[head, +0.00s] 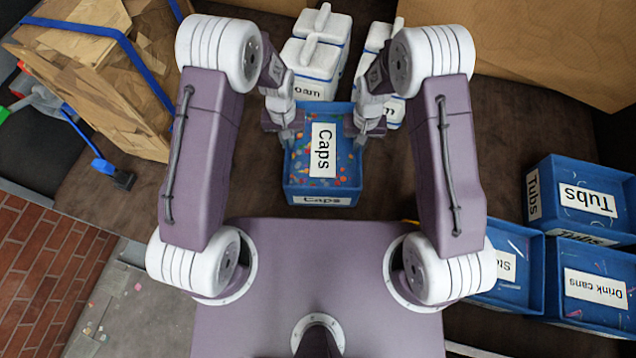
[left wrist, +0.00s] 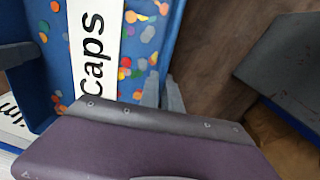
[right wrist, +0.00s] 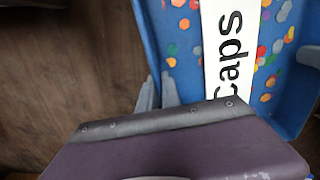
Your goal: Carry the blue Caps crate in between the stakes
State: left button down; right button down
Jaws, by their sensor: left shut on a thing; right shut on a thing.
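The blue Caps crate (head: 320,192) is upright in the middle of the head view, in front of my body. It holds small coloured caps and a white Caps label. My left gripper (head: 291,134) is shut on its left wall, which shows in the left wrist view (left wrist: 166,50). My right gripper (head: 357,134) is shut on its right wall, which shows in the right wrist view (right wrist: 149,40). The fingers straddle the walls in both wrist views. I cannot tell whether the crate touches the brown floor below. I cannot make out any stakes.
White lidded containers (head: 318,57) with handles stand right behind the crate. A strapped wooden box (head: 95,85) is at the left. Blue crates for Tubs (head: 545,190) and Drink cans (head: 556,285) are at the right. A cardboard panel (head: 520,50) is behind. Brown floor beside the crate is clear.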

pick_arm(q)
jog(key=shift+f, duration=0.25)
pick_arm(e)
jog(key=shift+f, duration=0.25)
pick_arm(q)
jog(key=shift+s+r, duration=0.1)
pick_arm(e)
jog(key=shift+s+r, duration=0.1)
pick_arm(q)
jog(key=c, duration=1.6)
grip_release()
pick_arm(e)
jog(key=c, duration=1.6)
grip_release()
pick_arm(q)
jog(key=shift+o, duration=0.2)
pick_arm(e)
jog(key=shift+o, duration=0.2)
notch_tip(320, 180, up, 12)
pick_arm(q)
notch_tip(320, 180, up, 12)
pick_arm(e)
jog(key=shift+s, duration=0.1)
